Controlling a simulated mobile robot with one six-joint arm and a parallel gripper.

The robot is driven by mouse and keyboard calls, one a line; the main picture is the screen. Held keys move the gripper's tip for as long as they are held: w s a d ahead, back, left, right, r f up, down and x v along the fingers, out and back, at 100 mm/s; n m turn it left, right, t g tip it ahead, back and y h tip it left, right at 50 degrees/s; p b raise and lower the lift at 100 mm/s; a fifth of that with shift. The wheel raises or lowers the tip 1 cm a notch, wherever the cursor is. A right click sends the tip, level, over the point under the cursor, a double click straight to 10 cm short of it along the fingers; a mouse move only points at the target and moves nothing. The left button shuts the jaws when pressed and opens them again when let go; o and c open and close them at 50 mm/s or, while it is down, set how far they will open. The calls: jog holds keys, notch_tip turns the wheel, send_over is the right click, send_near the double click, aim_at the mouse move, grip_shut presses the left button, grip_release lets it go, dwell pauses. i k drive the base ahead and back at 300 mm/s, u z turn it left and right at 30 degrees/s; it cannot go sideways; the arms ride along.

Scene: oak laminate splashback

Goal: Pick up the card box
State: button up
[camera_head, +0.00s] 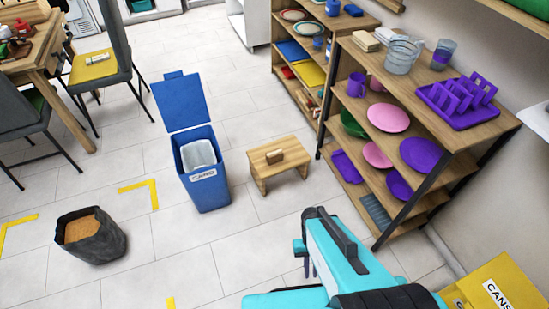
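A small brown block, which looks like the card box (281,155), sits on a low wooden stool (261,168) in the middle of the head view. It is small, and its details cannot be made out. My gripper (307,262) is at the lower middle, at the end of my teal arm. In the picture it is below and to the right of the stool, apart from the box. The arm partly hides its fingers, so their opening does not show.
An open blue bin (207,185) with a label and pale liner stands left of the stool. Wooden shelves (458,138) of dishes stand at right. A dark sack (92,246) is at left, a yellow CANS bin (518,281) at lower right. Tiled floor lies clear before the stool.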

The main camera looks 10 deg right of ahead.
aim_at(276, 156)
jog(key=u, duration=0.2)
jog(key=i, duration=1.15)
jog(key=z, duration=1.5)
jog(key=k, duration=0.75)
jog(key=z, duration=0.05)
